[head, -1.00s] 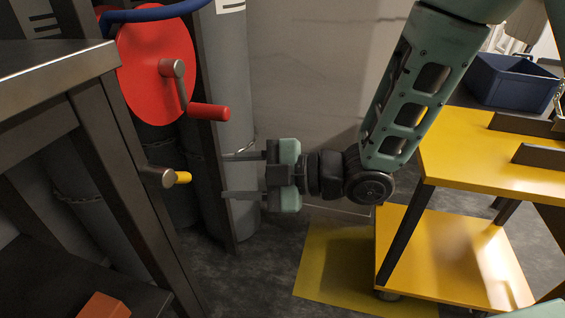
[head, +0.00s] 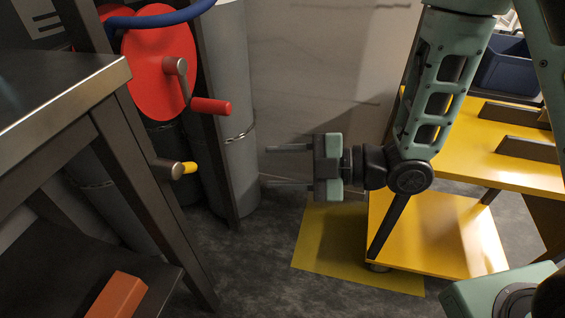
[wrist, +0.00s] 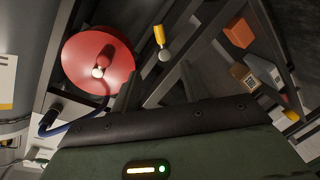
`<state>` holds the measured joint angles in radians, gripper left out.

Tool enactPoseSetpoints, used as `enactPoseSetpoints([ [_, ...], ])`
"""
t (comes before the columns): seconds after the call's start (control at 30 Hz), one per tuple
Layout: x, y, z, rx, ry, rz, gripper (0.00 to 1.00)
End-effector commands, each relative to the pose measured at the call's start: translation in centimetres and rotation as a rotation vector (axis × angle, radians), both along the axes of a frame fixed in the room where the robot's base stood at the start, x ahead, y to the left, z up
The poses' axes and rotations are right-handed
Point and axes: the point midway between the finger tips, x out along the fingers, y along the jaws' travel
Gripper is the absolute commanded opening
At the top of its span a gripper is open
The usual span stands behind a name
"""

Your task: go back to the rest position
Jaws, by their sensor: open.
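My gripper (head: 288,166) is in the middle of the head view, its two fingers apart and pointing left, with nothing between them. It is to the right of the red wheel (head: 160,62) with its red handle (head: 211,106), clear of both. The red wheel also shows at the upper left of the wrist view (wrist: 92,60). A yellow-tipped lever (head: 188,168) sits below the wheel and shows in the wrist view (wrist: 159,36). The gripper touches nothing that I can see.
A metal bench (head: 60,85) stands at the left, with an orange block (head: 117,296) on its lower shelf. Grey cylinders (head: 232,120) stand behind the wheel. A yellow cart (head: 440,235) is at the right, with a blue bin (head: 508,68) behind. Dark floor lies open in the middle.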

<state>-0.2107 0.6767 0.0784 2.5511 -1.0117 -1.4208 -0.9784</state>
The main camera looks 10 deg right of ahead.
Motion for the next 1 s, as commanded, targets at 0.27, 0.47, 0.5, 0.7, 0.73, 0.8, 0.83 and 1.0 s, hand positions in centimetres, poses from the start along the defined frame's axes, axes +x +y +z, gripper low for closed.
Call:
enactPoseSetpoints([
  [0.27, 0.0, 0.1, 0.0, -0.006, 0.002, -0.002, 0.45],
  [0.47, 1.2, 0.3, -0.4, -0.149, 0.087, -0.084, 0.45],
  [0.5, 1.5, 0.2, -0.5, -0.198, 0.125, -0.121, 0.45],
  [0.7, 2.2, -1.7, -0.4, -0.418, 0.370, -0.378, 0.45],
  [0.73, 2.1, -2.1, -0.3, -0.443, 0.412, -0.422, 0.45],
  [0.8, 1.4, -3.1, 0.1, -0.497, 0.514, -0.523, 0.45],
  [0.83, 1.0, -3.6, 0.3, -0.518, 0.560, -0.568, 0.45],
  [1.0, -2.9, -6.0, 1.8, -0.611, 0.829, -0.813, 0.45],
])
